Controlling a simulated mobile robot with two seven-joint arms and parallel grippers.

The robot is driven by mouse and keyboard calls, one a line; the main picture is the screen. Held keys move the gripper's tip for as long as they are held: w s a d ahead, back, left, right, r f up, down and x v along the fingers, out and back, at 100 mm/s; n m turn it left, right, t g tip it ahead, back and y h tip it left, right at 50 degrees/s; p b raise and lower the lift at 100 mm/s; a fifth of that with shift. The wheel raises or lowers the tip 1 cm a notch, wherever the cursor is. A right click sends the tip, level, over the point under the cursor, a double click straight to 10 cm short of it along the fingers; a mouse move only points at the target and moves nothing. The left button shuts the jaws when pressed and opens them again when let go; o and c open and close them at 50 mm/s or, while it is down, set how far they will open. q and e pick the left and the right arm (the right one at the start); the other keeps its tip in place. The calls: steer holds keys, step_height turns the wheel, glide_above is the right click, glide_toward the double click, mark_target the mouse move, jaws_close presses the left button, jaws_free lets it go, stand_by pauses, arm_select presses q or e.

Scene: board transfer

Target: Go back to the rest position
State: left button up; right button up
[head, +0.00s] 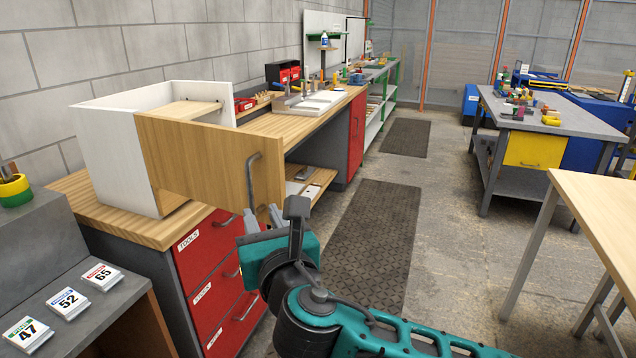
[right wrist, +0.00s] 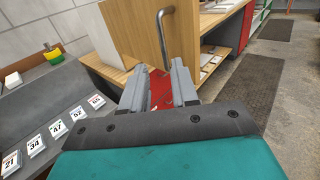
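My right gripper (head: 262,214) is in front of the wooden panel (head: 195,160) with the grey bar handle (head: 252,178), just below that handle in the head view. In the right wrist view its two grey fingers (right wrist: 158,82) stand apart with nothing between them, and the red drawer front shows through the gap. The handle (right wrist: 161,35) is beyond the fingertips and not between them. The panel is on the front of a white open-topped box (head: 110,150) on the wooden bench top. My left gripper is not in view.
Red drawers (head: 208,265) are under the bench. Numbered cards (head: 68,303) lie on a grey stand at the left, near a green and yellow tape holder (head: 14,188). A light wooden table (head: 600,205) is at the right. Floor with dark mats (head: 365,240) is clear between.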

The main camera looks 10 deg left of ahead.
steer(key=s+d+f+m+g+h, duration=0.1)
steer(key=s+d+f+m+h, duration=0.1)
steer(key=d+f+m, duration=0.75)
steer(key=s+d+f+m+g+h, duration=0.15)
steer(key=d+f+m, duration=0.45)
steer(key=f+m, duration=0.7)
steer(key=s+d+f+m+h, duration=0.1)
steer(key=s+d+f+m, duration=0.2)
steer(key=s+d+m, duration=0.1)
steer(key=s+d+f+m+g+h, duration=0.1)
steer(key=s+d+f+m+h, duration=0.1)
steer(key=s+d+f+m, duration=0.2)
steer(key=s+d+f+m+h, duration=0.1)
steer(key=s+d+f+m, duration=0.3)
steer(key=d+m, duration=0.5)
steer(key=s+d, duration=0.1)
steer(key=d, duration=0.1)
steer(key=shift+s+d+f+g, duration=0.2)
steer(key=shift+s+d+g, duration=0.05)
steer(key=shift+d+g, duration=0.1)
